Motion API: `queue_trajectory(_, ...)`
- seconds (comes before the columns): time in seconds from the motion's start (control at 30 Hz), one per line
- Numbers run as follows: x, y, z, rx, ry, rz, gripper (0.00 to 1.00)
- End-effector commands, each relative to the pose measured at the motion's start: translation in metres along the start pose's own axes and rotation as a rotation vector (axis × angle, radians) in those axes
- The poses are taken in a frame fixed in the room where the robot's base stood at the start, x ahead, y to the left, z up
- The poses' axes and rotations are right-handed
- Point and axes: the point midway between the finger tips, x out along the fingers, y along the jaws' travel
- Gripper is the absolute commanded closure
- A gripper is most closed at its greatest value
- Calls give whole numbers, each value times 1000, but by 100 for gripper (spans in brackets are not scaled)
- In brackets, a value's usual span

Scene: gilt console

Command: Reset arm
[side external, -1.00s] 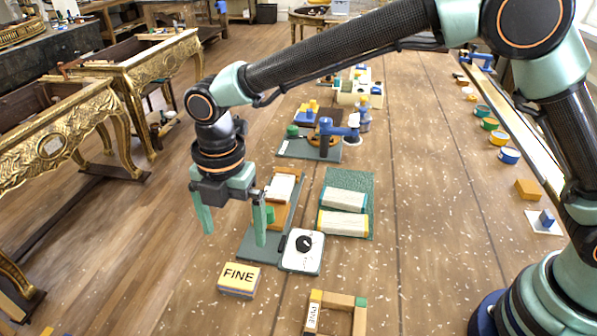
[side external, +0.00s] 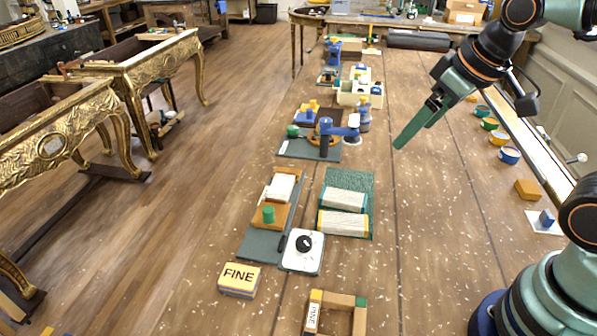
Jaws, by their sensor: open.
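My gripper (side external: 418,124) is at the right of the side external view, raised above the wooden bench (side external: 430,230). Its two green fingers point down and to the left, open, with nothing between them. My arm is folded back to the right, near its base. No object touches the fingers.
Left of centre lie a grey tray (side external: 258,246) with a green-knobbed wooden block, two wrapped blocks on a green mat (side external: 350,180), a white dial device (side external: 303,250) and a FINE block (side external: 239,279). Round tins (side external: 509,155) line the right edge. The bench's right middle is clear.

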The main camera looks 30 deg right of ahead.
Motion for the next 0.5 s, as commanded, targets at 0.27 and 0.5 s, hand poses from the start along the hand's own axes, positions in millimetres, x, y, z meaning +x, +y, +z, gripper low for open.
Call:
queue_trajectory(0.27, -1, 12, 15, 151, 31, 23, 0)
queue_trajectory(0.5, -1, 11, 15, 147, 30, 22, 0)
